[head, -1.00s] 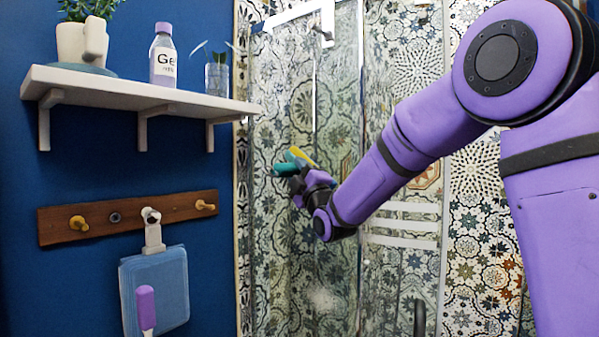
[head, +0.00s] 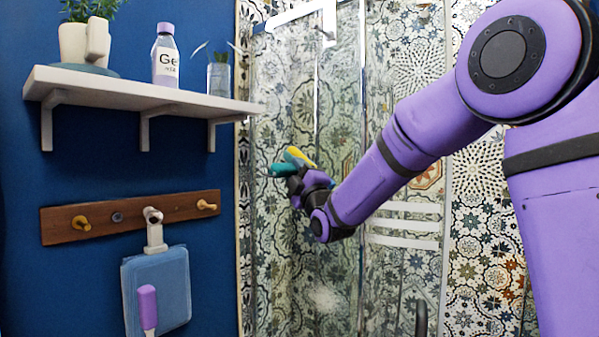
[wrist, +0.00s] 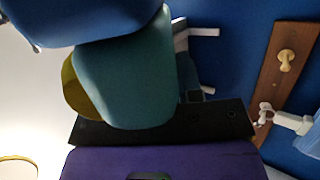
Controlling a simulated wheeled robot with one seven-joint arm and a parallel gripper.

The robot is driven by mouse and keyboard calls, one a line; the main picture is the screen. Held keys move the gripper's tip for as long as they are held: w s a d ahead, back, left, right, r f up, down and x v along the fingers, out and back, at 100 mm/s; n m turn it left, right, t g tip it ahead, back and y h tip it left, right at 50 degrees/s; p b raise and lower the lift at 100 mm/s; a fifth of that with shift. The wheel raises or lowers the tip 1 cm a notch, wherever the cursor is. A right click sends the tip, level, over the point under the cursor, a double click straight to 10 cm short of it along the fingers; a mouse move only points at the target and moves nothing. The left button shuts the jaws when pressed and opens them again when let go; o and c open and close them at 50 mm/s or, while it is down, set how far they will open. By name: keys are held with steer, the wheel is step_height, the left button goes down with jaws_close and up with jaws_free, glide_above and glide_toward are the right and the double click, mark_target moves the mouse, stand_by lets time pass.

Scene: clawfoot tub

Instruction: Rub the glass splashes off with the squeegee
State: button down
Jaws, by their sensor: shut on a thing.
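My gripper (head: 298,178) is at the end of my purple arm, in front of the patterned glass shower panel. It is shut on the squeegee (head: 283,170), whose teal and yellow parts show beyond the fingers. In the wrist view the squeegee's teal part (wrist: 125,80) fills the middle, with a yellow edge at its left. I cannot tell whether the squeegee touches the glass. The glass (head: 340,110) has whitish marks; a pale smudge of splashes (head: 325,298) shows low on it, below my gripper.
A white shelf (head: 140,95) on the blue wall holds a plant pot (head: 75,45), a bottle (head: 165,60) and a glass jar (head: 218,78). Below, a wooden peg rack (head: 130,217) carries a blue hanging item (head: 175,285) beside a purple-handled tool (head: 147,308).

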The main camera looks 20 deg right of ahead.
mark_target(283, 174)
steer(key=shift+s+a, duration=0.85)
steer(key=shift+a, duration=0.3)
steer(key=shift+s+a, duration=0.8)
steer(key=shift+a, duration=0.3)
